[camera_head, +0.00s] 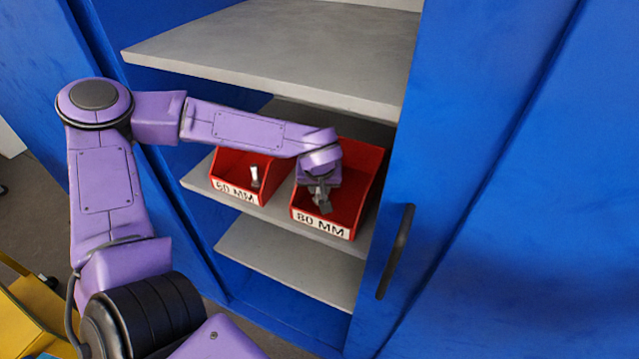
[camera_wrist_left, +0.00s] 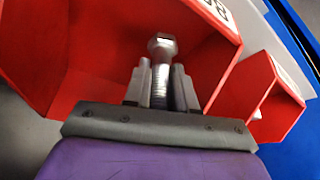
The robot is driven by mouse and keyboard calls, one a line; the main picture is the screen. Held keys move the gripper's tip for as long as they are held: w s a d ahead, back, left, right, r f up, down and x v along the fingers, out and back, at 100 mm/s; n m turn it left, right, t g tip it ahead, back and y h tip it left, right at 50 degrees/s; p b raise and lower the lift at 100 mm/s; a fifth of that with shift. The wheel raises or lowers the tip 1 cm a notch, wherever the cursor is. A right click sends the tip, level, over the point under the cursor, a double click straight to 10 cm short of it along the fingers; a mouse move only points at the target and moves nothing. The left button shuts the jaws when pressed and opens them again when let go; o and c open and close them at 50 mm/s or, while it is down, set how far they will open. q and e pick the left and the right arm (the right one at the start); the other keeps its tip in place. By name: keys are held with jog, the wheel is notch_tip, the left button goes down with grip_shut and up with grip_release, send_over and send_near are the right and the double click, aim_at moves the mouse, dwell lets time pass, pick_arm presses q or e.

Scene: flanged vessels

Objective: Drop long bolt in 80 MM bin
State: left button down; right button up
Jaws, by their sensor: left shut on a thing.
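The red 80 MM bin (camera_head: 364,190) stands on the cabinet's middle shelf, its white label facing front. My left gripper (camera_head: 321,196) is over this bin's opening, pointing down. In the left wrist view my left gripper (camera_wrist_left: 160,85) is shut on a silver bolt with a hex head (camera_wrist_left: 162,46), held between the two fingers. The red walls of the 80 MM bin (camera_wrist_left: 75,50) show behind the bolt there. In the head view the bolt is too small and covered to make out clearly. My right gripper is out of view.
A second red bin, labelled 60 MM (camera_head: 228,165), stands to the left with a silver piece (camera_head: 255,176) in it. A grey upper shelf (camera_head: 270,50) lies above my left forearm. A blue cabinet door with a dark handle (camera_head: 396,251) is on the right. The lower shelf (camera_head: 290,262) is bare.

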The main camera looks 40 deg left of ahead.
pick_arm(q)
jog(key=shift+f, duration=0.1)
jog(key=shift+f, duration=0.3)
jog(key=c, duration=0.9)
grip_release()
